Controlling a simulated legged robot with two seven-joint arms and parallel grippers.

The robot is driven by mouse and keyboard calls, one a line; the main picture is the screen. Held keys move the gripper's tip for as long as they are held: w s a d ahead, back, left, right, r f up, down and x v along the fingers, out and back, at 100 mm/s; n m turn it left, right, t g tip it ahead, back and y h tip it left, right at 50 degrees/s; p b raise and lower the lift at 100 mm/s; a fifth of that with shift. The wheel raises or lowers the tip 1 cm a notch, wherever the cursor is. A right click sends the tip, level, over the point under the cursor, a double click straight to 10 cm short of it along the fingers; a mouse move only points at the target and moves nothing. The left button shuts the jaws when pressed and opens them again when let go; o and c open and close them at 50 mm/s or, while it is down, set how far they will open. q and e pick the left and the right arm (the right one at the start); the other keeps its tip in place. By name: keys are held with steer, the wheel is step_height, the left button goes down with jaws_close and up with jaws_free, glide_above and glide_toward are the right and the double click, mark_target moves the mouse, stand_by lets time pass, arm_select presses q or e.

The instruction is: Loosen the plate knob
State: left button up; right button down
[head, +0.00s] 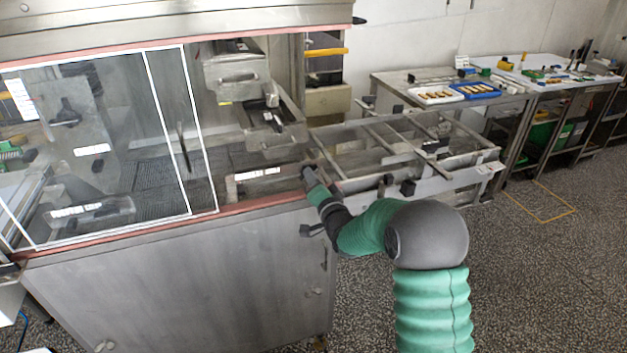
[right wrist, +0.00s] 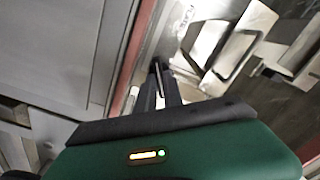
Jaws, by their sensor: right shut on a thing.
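My right gripper (head: 309,176) reaches to the front edge of the steel machine, at the right end of its red-edged opening. In the right wrist view its two dark fingers (right wrist: 158,72) are close together, shut on a small dark thing at their tips, which I take to be the plate knob. The fingers hide most of the knob, and I cannot tell how far it is turned. A white label (head: 258,173) is on the machine just left of the gripper. My left gripper is not in view.
A clear door (head: 110,150) covers the machine's left part. Tables with trays (head: 474,90) stand at the back right.

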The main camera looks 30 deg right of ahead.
steer(key=n, duration=0.1)
steer(key=n+b, duration=0.1)
steer(key=n, duration=0.1)
steer(key=f+n+b, duration=0.1)
steer(key=shift+a, duration=0.25)
steer(key=shift+d+r+n+b, duration=0.1)
steer(key=shift+n+b, duration=0.4)
steer(key=shift+n, duration=0.3)
steer(key=shift+n+b, duration=1.2)
steer(key=shift+n, duration=0.6)
steer(key=shift+n+b, duration=0.35)
steer(key=shift+n, duration=0.35)
steer(key=shift+r, duration=0.15)
steer(key=shift+d, duration=0.1)
